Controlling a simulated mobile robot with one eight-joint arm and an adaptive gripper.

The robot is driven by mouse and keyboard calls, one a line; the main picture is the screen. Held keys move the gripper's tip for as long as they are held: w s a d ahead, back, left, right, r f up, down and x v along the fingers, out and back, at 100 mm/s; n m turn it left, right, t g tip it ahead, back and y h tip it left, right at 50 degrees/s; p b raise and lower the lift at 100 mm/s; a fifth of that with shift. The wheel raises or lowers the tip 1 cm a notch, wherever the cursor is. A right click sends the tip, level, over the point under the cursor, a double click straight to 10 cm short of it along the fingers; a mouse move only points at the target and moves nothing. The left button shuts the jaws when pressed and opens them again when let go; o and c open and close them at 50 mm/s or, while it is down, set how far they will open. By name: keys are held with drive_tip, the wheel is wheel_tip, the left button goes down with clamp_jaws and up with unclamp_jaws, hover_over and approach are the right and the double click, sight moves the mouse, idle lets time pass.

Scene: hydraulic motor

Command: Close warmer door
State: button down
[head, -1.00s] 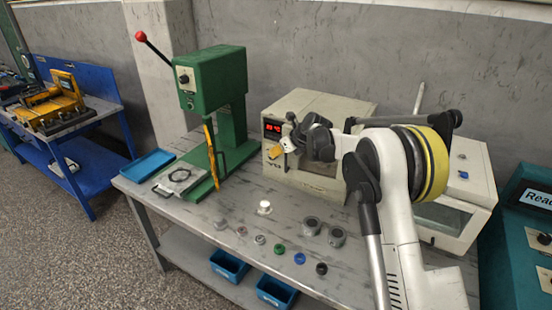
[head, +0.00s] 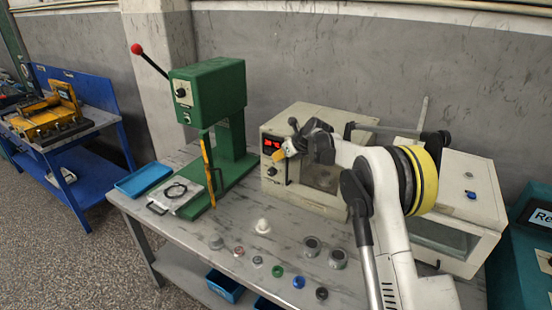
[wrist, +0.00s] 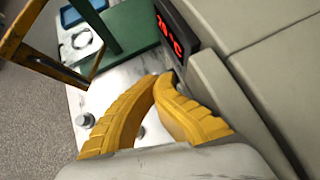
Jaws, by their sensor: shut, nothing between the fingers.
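The warmer (head: 285,117) is a cream box on the grey bench with a red lit display (head: 272,147). The display also shows in the wrist view (wrist: 168,34). The warmer's door (head: 320,177) has a dark window on the front, partly behind my arm; I cannot tell whether it is fully shut. My gripper (head: 279,155), with yellow fingers, is just in front of the warmer's front, by the display. In the wrist view my gripper (wrist: 165,80) has its fingertips together, empty, beside a cream panel. I cannot tell whether they touch it.
A green press (head: 208,90) with a red-knobbed lever stands left of the warmer. Several small parts, including a white one (head: 262,226), lie on the bench front. A second cream machine (head: 450,185) stands to the right. A blue tray (head: 143,179) is at the left.

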drive_tip(key=shift+d+f, duration=0.2)
drive_tip(key=shift+d, duration=0.35)
drive_tip(key=s+d+r+n+h+b, duration=0.1)
drive_tip(key=s+d+r+n, duration=0.2)
drive_tip(key=s+r, duration=0.5)
drive_tip(key=s+d+r+n+b, duration=0.1)
drive_tip(key=s+d+r+n, duration=0.25)
drive_tip(key=s+r, duration=0.4)
drive_tip(key=s+d+n+h+b, duration=0.1)
drive_tip(key=s+d+n+h, duration=0.15)
drive_tip(key=s+n, duration=0.85)
drive_tip(key=s+d+f+n+b, duration=0.1)
drive_tip(key=s+f+n, duration=0.2)
drive_tip(key=s, duration=0.6)
drive_tip(key=s+d+f+n+h+b, duration=0.1)
drive_tip(key=s+f+n, duration=0.3)
drive_tip(key=s, duration=0.5)
drive_tip(key=s+d+f+n+h, duration=0.1)
drive_tip(key=s+d+f+n, duration=0.2)
drive_tip(key=s, duration=0.6)
drive_tip(key=shift+d+f+b, duration=0.15)
drive_tip(key=shift+f+b, duration=0.25)
drive_tip(key=shift+f, duration=0.25)
drive_tip(key=shift+s, duration=0.1)
